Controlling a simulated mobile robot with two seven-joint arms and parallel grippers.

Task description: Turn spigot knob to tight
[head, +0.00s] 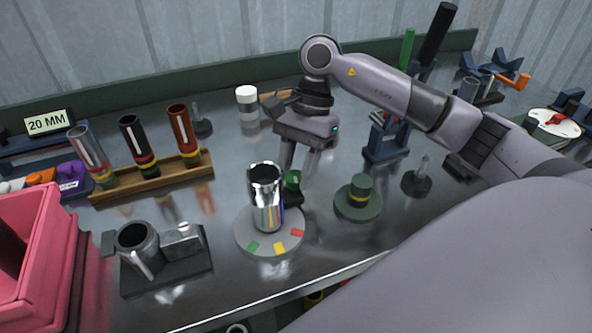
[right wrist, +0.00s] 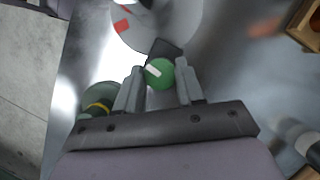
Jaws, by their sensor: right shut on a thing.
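The spigot knob (head: 292,179) is a small green round knob on a dark block, just right of a shiny chrome cylinder (head: 266,200). The cylinder stands upright on a round grey base (head: 250,237) with green, yellow and red marks. My right gripper (head: 299,172) reaches down from behind, with its fingers at the knob. In the right wrist view the knob (right wrist: 160,73) sits between the two fingertips of my gripper (right wrist: 160,82). A white line on the knob points toward the left finger. The fingers partly hide the knob's sides. My left gripper is out of view.
A green disc with a stepped peg (head: 360,190) stands close right of the gripper. A wooden rack (head: 155,180) with several coloured tubes is at left. A grey fixture (head: 165,255) stands front left, beside a pink bin (head: 40,260). A white-topped cylinder (head: 247,103) is behind.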

